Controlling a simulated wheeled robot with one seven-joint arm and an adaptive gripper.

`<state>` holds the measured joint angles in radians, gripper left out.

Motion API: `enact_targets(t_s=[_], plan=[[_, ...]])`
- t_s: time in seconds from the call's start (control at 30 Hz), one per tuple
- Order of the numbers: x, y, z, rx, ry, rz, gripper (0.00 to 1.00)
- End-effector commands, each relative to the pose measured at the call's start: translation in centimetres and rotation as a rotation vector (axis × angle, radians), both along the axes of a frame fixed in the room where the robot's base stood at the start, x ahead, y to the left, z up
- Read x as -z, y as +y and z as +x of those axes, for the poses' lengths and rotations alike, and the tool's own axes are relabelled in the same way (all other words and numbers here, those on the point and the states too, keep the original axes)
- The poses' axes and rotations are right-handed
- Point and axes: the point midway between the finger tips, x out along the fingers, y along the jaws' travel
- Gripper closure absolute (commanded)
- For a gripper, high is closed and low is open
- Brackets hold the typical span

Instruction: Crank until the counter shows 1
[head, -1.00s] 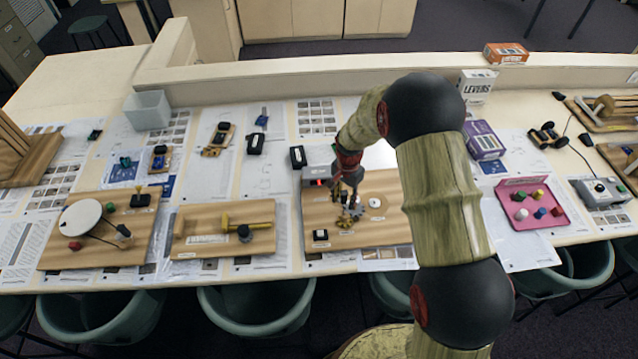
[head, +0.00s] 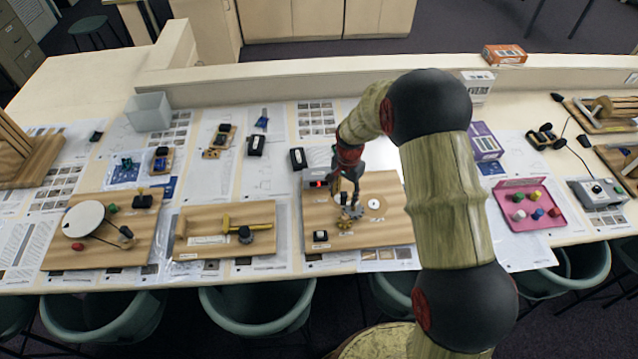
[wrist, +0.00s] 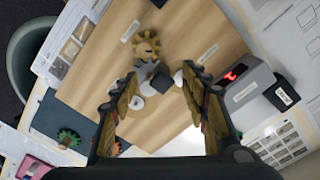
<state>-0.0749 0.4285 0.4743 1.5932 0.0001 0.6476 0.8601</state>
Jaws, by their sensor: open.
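The wooden gear board (head: 385,236) lies on the table in front of me. It carries a grey counter box (head: 312,188) with a small lit red display, too small to read; the box also shows in the wrist view (wrist: 252,92). A brass gear (wrist: 146,46) sits on the board next to a grey gear (wrist: 147,70). A dark block-shaped knob (wrist: 163,80), apparently the crank handle, lies between my fingertips in the wrist view. My gripper (wrist: 161,90) is open above the gears, its fingers on either side of the knob. I cannot tell whether they touch it.
A board with a brass rod (head: 222,247) lies to the left, and a belt-and-disc board (head: 100,257) farther left. A pink tray with coloured knobs (head: 530,222) and a purple box (head: 485,142) stand to the right. Chairs line the table's front edge.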

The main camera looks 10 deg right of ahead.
Motion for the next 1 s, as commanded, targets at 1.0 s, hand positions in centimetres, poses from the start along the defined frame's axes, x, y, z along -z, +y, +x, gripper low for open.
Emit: enact_targets(t_s=[1.0], plan=[[-4.6,0.0,0.0,0.0,0.0,0.0,0.55]])
